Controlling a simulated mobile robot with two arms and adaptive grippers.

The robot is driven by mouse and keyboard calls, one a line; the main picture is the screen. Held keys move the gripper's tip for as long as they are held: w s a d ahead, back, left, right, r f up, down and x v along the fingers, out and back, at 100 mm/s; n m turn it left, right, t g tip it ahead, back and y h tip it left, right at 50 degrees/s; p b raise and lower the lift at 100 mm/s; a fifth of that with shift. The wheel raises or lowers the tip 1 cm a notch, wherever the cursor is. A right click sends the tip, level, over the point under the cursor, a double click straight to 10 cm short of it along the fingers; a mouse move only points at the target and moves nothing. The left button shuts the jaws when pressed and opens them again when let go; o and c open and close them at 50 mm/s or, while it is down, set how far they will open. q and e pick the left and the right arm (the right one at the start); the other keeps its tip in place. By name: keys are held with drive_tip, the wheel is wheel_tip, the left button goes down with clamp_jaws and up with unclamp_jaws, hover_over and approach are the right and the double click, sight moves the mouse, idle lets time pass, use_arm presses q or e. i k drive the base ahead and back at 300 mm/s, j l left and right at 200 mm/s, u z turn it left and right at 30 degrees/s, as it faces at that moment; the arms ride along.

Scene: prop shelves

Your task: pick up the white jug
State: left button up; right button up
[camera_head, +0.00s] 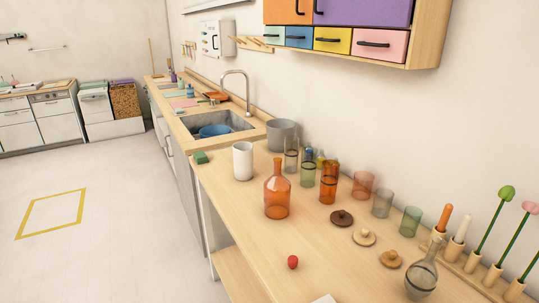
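A plain white upright vessel (243,161), which looks like the white jug, stands on the wooden counter near its left edge. No handle or spout can be made out on it. An orange glass bottle (277,197) stands in front of it to the right. Neither of my grippers shows in the head view.
Glasses, including an orange one (329,184), crowd the right. A red ball (293,262) lies on the clearer front counter. A sink (220,122) is farther back.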

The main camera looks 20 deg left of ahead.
sight(244, 156)
drive_tip(key=i+j, duration=0.1)
drive_tip(key=j, duration=0.25)
drive_tip(key=i+j+z, duration=0.15)
drive_tip(key=j, duration=0.2)
drive_tip(key=i+j, duration=0.1)
drive_tip(key=j, duration=0.25)
drive_tip(key=i+j+z, duration=0.15)
drive_tip(key=j, duration=0.2)
